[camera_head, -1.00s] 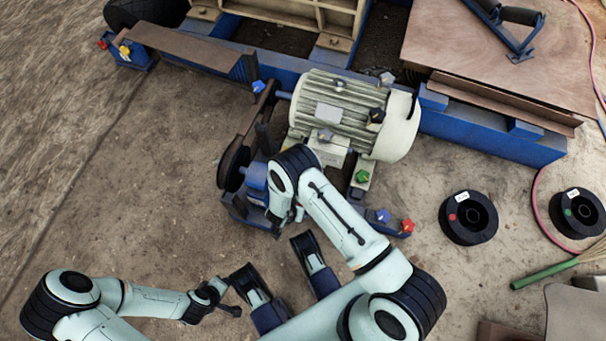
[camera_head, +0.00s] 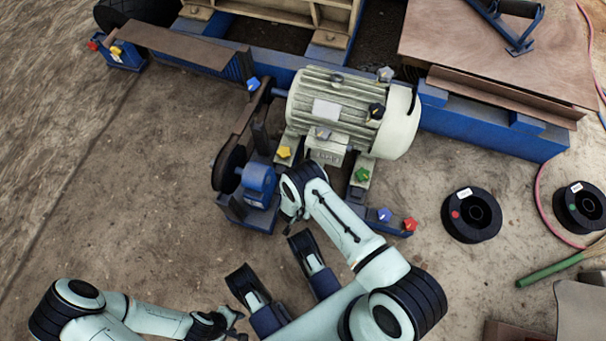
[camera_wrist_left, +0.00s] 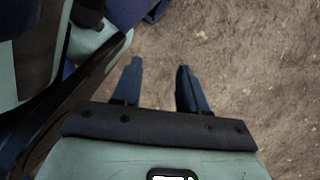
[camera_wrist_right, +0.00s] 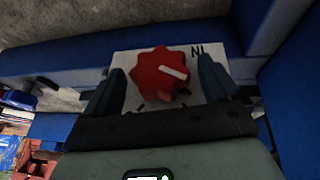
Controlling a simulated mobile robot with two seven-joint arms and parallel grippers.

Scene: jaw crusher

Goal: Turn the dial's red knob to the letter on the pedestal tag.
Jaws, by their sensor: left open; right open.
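A red lobed knob (camera_wrist_right: 158,75) with a white pointer bar sits on a pale dial plate (camera_wrist_right: 203,52) in the right wrist view. The bar points right. Black letters reading like "NI" show at the plate's upper right; the other markings are mostly hidden. My right gripper (camera_wrist_right: 161,84) is open, with one finger on each side of the knob; I cannot tell whether they touch it. In the head view the right arm hides that gripper. My left gripper (camera_head: 228,323) is open and empty at the lower left; the left wrist view shows its fingers (camera_wrist_left: 158,85) over bare dirt. I cannot make out a pedestal tag.
Blue beams (camera_wrist_right: 100,60) surround the dial plate. In the head view a cream motor (camera_head: 345,110) stands behind my right arm, with several coloured star knobs, including a red one (camera_head: 409,224). Black spools (camera_head: 471,214) lie at right. Dirt at left is clear.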

